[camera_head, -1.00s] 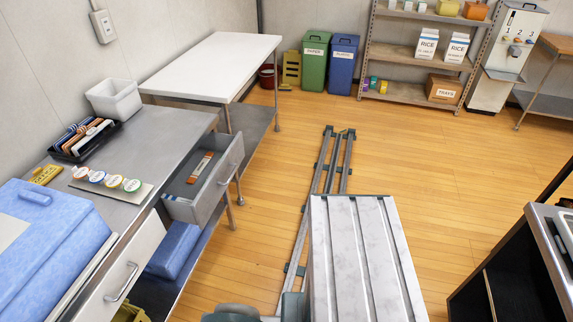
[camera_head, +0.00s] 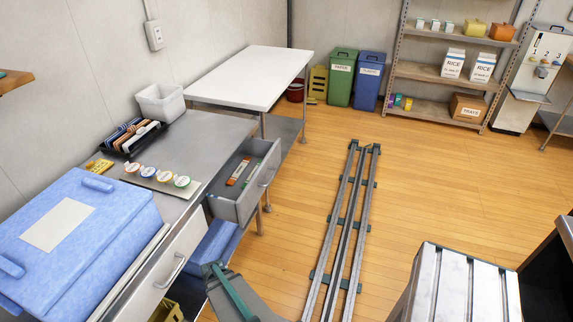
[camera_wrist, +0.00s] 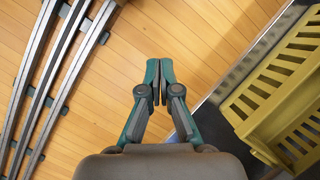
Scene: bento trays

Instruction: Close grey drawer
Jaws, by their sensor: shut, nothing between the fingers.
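The grey drawer (camera_head: 233,208) is pulled out from the steel counter (camera_head: 150,200) at the left of the head view, with several small items lying inside. Its bar handle is on the front panel, which faces the aisle. My gripper (camera_wrist: 153,82) shows in the wrist view, shut and empty, above the wooden floor. Only part of my arm shows at the bottom of the head view, in front of the counter and nearer than the drawer. The drawer is not in the wrist view.
A second, white-fronted drawer (camera_head: 165,270) looks shut. A yellow crate (camera_wrist: 285,95) sits at the right of the wrist view. My floor rails (camera_head: 345,230) run along the aisle. A blue cooler box (camera_head: 75,235) stands on the counter.

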